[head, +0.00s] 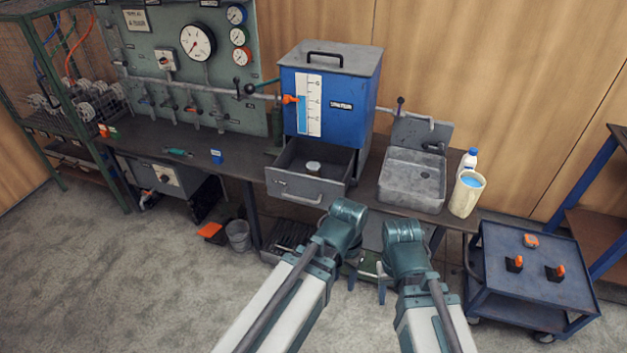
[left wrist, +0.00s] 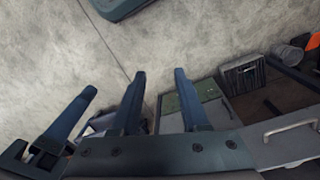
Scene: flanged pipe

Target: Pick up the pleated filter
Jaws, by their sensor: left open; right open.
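I cannot tell the pleated filter for sure. A small pale round piece (head: 313,166) in the open drawer of the blue cabinet is one candidate, but it is too small to show pleats. A pale cylinder with a blue top (head: 467,193) at the bench's right end is another. My left gripper (head: 352,283) hangs low in front of the bench, mostly hidden by its wrist. Its two fingers stand apart and empty in the left wrist view (left wrist: 160,74). My right gripper (head: 382,290) hangs close beside it, mostly hidden, with nothing visible in it. Both are apart from these pieces.
The blue cabinet (head: 330,105) stands on the bench, its drawer (head: 308,190) pulled out. A grey sink (head: 411,180) and a white bottle (head: 468,160) stand to its right. A blue cart (head: 530,265) is at right. A bucket (head: 238,236) stands under the bench.

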